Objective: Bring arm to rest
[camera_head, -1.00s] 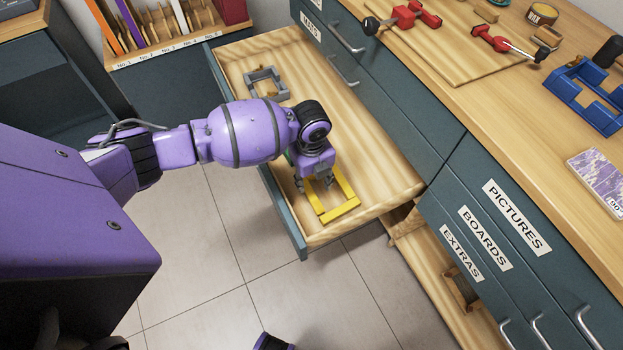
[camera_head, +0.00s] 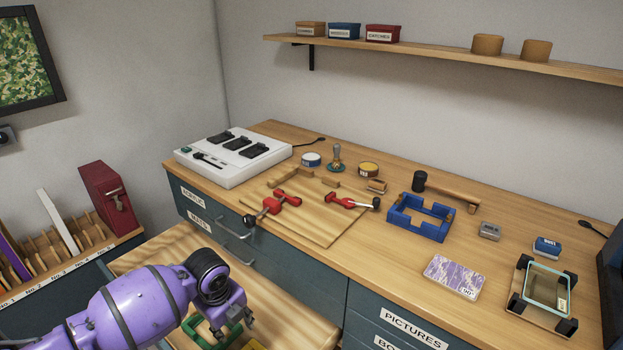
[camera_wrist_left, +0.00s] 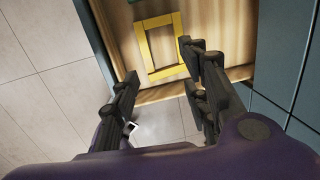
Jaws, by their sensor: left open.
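My left arm, purple, comes in from the lower left of the head view and reaches over the open drawer (camera_head: 170,245). My left gripper (camera_head: 236,324) is at the lower edge of that view, partly cut off. In the left wrist view its dark fingers (camera_wrist_left: 158,68) are wide apart with nothing between them. A yellow square frame (camera_wrist_left: 176,45) lies flat on the drawer floor just beyond the fingertips. A green frame (camera_head: 200,329) shows partly beneath the arm. My right gripper is not in view.
The bench top holds a white device (camera_head: 232,158), red clamps (camera_head: 268,206) on a board, a blue frame (camera_head: 420,217) and a patterned card (camera_head: 454,277). The open drawer's walls surround the space below my gripper. A rack (camera_head: 60,265) stands at left.

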